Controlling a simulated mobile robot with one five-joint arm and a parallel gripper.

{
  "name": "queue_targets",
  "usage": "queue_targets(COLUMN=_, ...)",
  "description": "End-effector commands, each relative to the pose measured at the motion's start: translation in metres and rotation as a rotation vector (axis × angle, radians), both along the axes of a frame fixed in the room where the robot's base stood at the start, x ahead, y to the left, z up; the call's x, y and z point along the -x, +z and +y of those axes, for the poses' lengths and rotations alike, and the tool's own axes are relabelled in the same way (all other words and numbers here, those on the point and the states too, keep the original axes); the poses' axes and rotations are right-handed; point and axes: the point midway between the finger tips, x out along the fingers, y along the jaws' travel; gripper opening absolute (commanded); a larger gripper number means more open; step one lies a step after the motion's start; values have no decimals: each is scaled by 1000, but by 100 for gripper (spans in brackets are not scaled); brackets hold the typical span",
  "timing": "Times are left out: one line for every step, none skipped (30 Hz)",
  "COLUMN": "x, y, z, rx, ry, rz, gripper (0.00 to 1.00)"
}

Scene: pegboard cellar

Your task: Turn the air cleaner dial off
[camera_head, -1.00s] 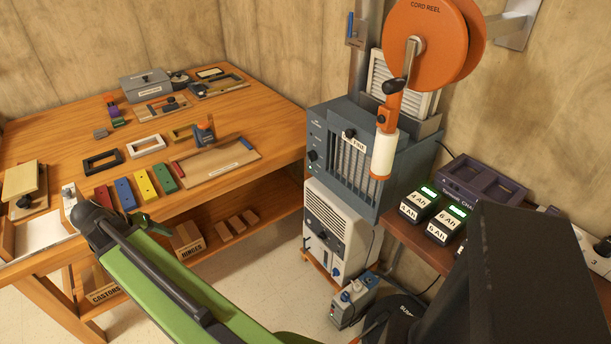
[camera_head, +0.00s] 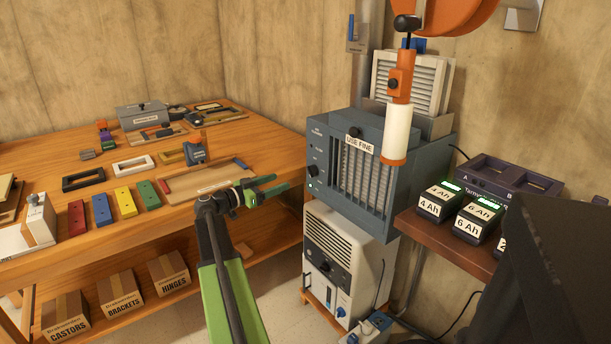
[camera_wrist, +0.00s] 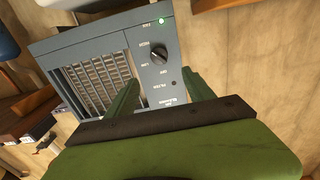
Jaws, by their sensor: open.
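The air cleaner (camera_head: 372,165) is a blue-grey box with a grille, standing on a white unit right of the workbench. Its black dial (camera_head: 312,170) is on the narrow panel left of the grille. In the wrist view the dial (camera_wrist: 158,56) shows beyond my fingers, with markings around it, "LOW" and "OFF" among them. I cannot tell where its pointer is set. A green light (camera_wrist: 162,20) glows on the panel. My gripper (camera_head: 276,186) is open and empty, left of the panel and apart from it. In the wrist view my gripper (camera_wrist: 162,92) has its two green fingers spread.
The workbench (camera_head: 240,152) with blocks and tools is left of the air cleaner. A shelf with chargers (camera_head: 508,178) is at right. The white unit (camera_head: 328,248) below has its own knob.

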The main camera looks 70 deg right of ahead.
Motion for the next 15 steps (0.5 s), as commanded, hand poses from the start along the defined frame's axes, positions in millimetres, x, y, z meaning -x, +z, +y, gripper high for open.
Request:
queue_targets(x=7, y=0, z=-12, rx=0, ry=-3, rz=0, gripper=61)
queue_targets(x=12, y=0, z=-19, rx=0, ry=-3, rz=0, gripper=61)
queue_targets(x=17, y=0, z=-27, rx=-1, ry=-3, rz=0, gripper=61)
queue_targets(x=21, y=0, z=-34, rx=-1, ry=-2, rz=0, gripper=61)
queue_targets(x=25, y=0, z=-40, rx=-1, ry=-3, rz=0, gripper=61)
queue_targets(x=30, y=0, z=-49, rx=-1, ry=-2, rz=0, gripper=61)
queue_targets(x=34, y=0, z=-55, rx=-1, ry=-2, rz=0, gripper=61)
queue_targets(x=39, y=0, z=-61, rx=-1, ry=-3, rz=0, gripper=61)
queue_targets(x=43, y=0, z=-69, rx=-1, ry=-1, rz=0, gripper=61)
queue_targets(x=47, y=0, z=-75, rx=-1, ry=-1, rz=0, gripper=61)
queue_targets(x=51, y=-1, z=-81, rx=-1, ry=-2, rz=0, gripper=61)
queue_targets(x=55, y=-1, z=-87, rx=-1, ry=0, rz=0, gripper=61)
queue_targets(x=58, y=-1, z=-92, rx=-1, ry=0, rz=0, gripper=61)
queue_targets(x=60, y=-1, z=-96, rx=-1, ry=-1, rz=0, gripper=61)
queue_targets(x=64, y=-1, z=-100, rx=-1, ry=-1, rz=0, gripper=61)
